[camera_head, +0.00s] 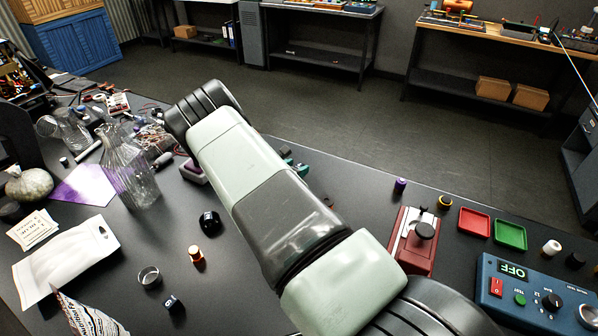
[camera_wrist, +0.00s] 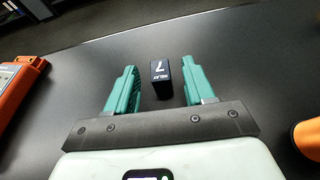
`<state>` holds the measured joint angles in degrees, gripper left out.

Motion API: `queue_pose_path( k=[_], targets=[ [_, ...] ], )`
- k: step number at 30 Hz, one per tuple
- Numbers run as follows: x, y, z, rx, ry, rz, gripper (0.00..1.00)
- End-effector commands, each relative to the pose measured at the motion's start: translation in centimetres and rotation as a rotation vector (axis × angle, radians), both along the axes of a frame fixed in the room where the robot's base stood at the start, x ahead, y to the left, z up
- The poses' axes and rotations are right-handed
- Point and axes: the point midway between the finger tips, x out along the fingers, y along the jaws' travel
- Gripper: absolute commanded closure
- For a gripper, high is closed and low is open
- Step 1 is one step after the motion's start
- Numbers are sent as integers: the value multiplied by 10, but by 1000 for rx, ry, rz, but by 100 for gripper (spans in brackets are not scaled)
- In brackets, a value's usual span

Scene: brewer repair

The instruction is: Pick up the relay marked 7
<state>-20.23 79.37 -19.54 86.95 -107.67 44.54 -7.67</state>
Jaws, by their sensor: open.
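The relay marked 7 (camera_wrist: 161,79) is a small dark block with a white 7 and smaller white lettering on its face. In the wrist view it stands on the dark bench between the two green fingers of my gripper (camera_wrist: 160,69). The gripper is open, with a visible gap on both sides of the relay. In the head view my arm covers most of the gripper, and only bits of green (camera_head: 297,167) show past the arm. I cannot pick out the relay marked 7 there.
A small dark block with a white mark (camera_head: 173,303) lies at the front left, its mark too small to read. A red device (camera_head: 412,248), red tray (camera_head: 474,222), green tray (camera_head: 510,234) and blue control box (camera_head: 530,292) stand right. A ribbed glass vessel (camera_head: 130,175) stands left.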

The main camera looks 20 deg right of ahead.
Motion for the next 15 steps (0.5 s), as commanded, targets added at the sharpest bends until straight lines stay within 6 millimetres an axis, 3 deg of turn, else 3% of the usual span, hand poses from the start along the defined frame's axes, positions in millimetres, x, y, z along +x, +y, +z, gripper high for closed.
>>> queue_pose_path(
  k=[3,12,15],
  targets=[
    [0,0,0,0,0,0,50],
    [0,0,0,0,0,-1,96],
    [0,0,0,0,0,-1,100]
  ],
)
